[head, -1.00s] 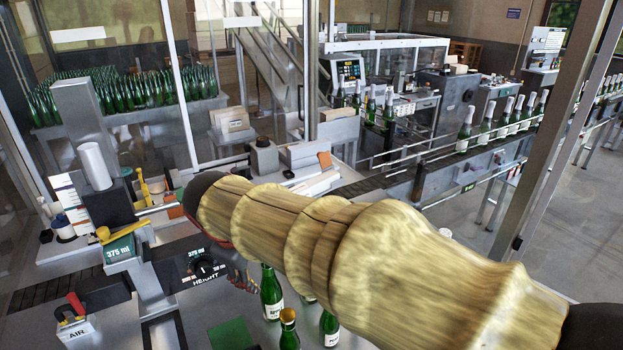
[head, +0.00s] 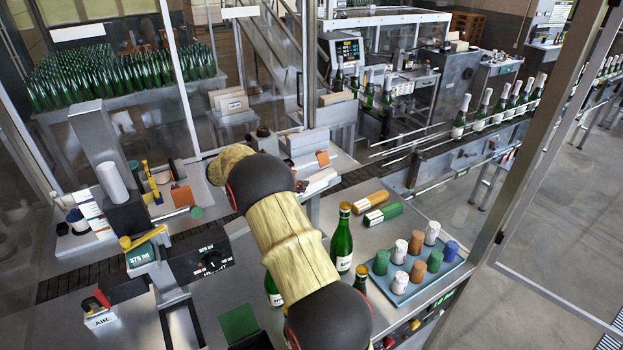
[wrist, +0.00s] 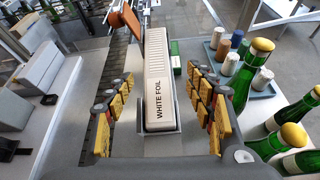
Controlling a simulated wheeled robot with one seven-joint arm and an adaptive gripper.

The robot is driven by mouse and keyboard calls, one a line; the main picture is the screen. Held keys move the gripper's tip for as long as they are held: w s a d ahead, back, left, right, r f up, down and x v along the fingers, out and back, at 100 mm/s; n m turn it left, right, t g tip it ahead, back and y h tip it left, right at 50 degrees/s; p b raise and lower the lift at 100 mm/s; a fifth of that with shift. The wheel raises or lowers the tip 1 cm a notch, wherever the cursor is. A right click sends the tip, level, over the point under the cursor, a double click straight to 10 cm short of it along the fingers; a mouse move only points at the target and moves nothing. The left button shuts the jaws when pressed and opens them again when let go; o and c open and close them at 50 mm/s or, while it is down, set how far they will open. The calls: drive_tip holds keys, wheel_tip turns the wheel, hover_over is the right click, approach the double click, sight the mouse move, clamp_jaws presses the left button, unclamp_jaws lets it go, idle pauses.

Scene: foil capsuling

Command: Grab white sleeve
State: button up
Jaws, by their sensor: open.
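A long white ribbed piece marked WHITE FOIL (wrist: 158,75) lies in a grey holder in the middle of the wrist view. My gripper (wrist: 163,103) is open, its yellow-padded fingers to the left and right of this piece with gaps on both sides. Nothing is held. In the head view my arm hides the gripper. Short white sleeves (head: 399,251) stand among orange, green and blue ones on a blue tray (head: 441,288) at the right of the table. The tray also shows in the wrist view (wrist: 262,93), right of the fingers.
Green bottles with gold tops (head: 342,240) stand between my arm and the tray; several show close to the right of my gripper in the wrist view (wrist: 292,120). A height dial box (head: 200,258) is at the left.

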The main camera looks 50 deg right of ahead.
sight(315, 179)
drive_tip(key=shift+w+d+f+n+h+p, duration=0.15)
drive_tip(key=shift+d+f+h, duration=0.1)
drive_tip(key=shift+d, duration=0.4)
drive_tip(key=shift+w+d+f+n+h+p, duration=0.15)
drive_tip(key=shift+d+f, duration=0.1)
drive_tip(key=shift+d, duration=0.35)
drive_tip(key=x, duration=0.2)
drive_tip(key=p+x, duration=0.1)
drive_tip(key=x, duration=0.1)
drive_tip(key=s+x, duration=0.1)
drive_tip(key=x, duration=0.1)
drive_tip(key=shift+d+r, duration=0.1)
drive_tip(key=shift+d+f, duration=0.3)
drive_tip(key=shift+d, duration=0.1)
drive_tip(key=shift+a, duration=0.1)
drive_tip(key=shift+c, duration=0.3)
drive_tip(key=c, duration=1.1)
drive_tip(key=shift+c, duration=0.7)
drive_tip(key=shift+r, duration=0.1)
